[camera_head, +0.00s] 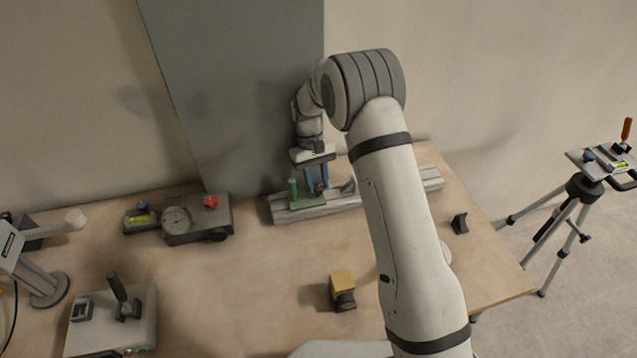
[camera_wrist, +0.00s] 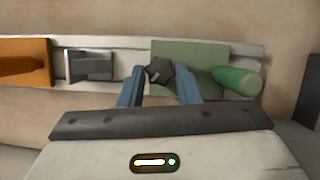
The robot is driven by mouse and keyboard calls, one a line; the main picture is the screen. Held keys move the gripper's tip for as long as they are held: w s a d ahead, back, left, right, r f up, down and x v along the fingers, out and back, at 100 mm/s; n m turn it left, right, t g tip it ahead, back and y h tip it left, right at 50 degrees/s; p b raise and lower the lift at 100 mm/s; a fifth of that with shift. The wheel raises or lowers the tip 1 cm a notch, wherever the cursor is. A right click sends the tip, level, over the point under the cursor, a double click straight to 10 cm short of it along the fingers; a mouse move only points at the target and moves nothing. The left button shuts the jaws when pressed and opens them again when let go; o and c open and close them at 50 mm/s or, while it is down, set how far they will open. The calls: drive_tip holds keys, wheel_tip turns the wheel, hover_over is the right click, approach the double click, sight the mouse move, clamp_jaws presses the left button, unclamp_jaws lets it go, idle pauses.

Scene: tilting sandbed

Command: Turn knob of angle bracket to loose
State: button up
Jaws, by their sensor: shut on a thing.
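A dark lobed knob (camera_wrist: 158,71) with a pale pointer mark sits at the left edge of a green bracket plate (camera_wrist: 195,52) in the wrist view. The green bracket (camera_head: 306,203) is mounted on a grey rail (camera_head: 289,214) in the head view, with an upright green post (camera_head: 292,188) at its left. My gripper (camera_head: 318,190) points down at the bracket, its blue fingers either side of the knob. It is shut on the knob, which shows between the fingertips in the wrist view. I cannot read the knob's setting.
A grey bracket (camera_wrist: 90,65) and an orange block (camera_wrist: 25,63) sit along the same rail. A gauge unit (camera_head: 190,222), a yellow-topped block (camera_head: 343,287) and a lever box (camera_head: 137,325) stand on the table (camera_head: 235,300). A tripod (camera_head: 568,215) stands at the right.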

drive_tip(key=shift+a+n, duration=0.1)
drive_tip(key=shift+n, duration=0.5)
drive_tip(key=o, duration=1)
drive_tip(key=shift+h, duration=0.3)
drive_tip(key=b+v, duration=0.1)
drive_tip(key=v, duration=0.6)
drive_tip(key=shift+r, duration=0.4)
drive_tip(key=shift+s, duration=0.1)
